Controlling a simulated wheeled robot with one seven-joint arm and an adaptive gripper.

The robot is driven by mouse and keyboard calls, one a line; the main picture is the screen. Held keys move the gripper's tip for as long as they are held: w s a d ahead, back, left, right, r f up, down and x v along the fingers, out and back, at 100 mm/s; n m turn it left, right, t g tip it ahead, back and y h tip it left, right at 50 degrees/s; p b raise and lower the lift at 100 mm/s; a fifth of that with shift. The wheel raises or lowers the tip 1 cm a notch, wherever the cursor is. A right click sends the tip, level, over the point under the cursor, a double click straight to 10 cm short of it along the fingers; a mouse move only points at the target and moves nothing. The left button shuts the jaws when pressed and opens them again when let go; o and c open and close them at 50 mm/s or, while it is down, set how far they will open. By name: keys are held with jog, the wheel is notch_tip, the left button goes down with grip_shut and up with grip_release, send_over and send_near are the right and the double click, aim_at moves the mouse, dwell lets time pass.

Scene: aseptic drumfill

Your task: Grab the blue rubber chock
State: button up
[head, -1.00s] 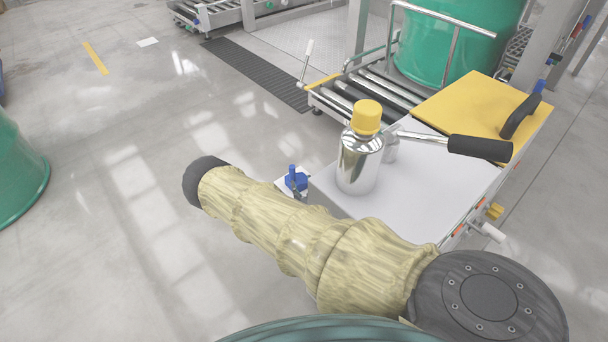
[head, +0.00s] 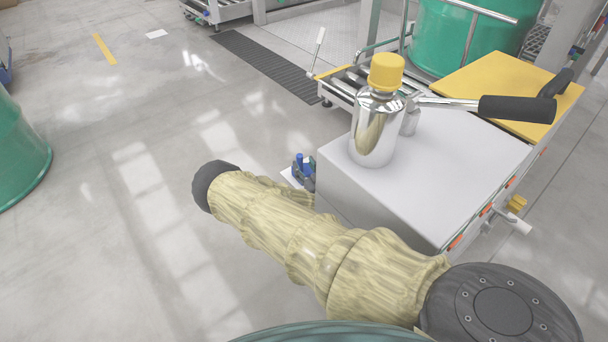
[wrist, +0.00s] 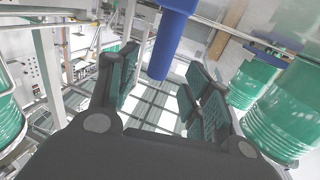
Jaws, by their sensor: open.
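A small blue piece (head: 299,164), which looks like the chock, stands at the left edge of the metal bench in the head view. It has an upright post, and its lower part is partly hidden by dark gripper parts and my arm. In the wrist view a blue cylinder (wrist: 172,42) reaches in from the top, its end between the fingers. My gripper (wrist: 165,88) is open, with teal pads on both sides of the cylinder. I see gaps beside it; whether it touches either pad I cannot tell. My arm hides most of the gripper in the head view.
A metal bench (head: 450,170) carries a shiny bottle (head: 372,135) with a yellow cap, a black-handled lever (head: 515,109) and a yellow panel (head: 505,85). A roller conveyor and green drum (head: 460,40) stand behind. Another green drum (head: 20,150) is at left. Floor between is clear.

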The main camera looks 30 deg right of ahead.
aim_at(301, 160)
jog(key=shift+w+d+r+b, duration=0.1)
jog(key=shift+w+d+b, duration=0.05)
jog(key=shift+w+b, duration=0.75)
jog(key=shift+w+d+r+b, duration=0.1)
jog(key=shift+w+d+b, duration=0.05)
jog(key=shift+w+b, duration=0.75)
jog(key=shift+w+d+r, duration=0.15)
jog(key=shift+w+d, duration=0.05)
jog(key=shift+w, duration=0.5)
grip_shut()
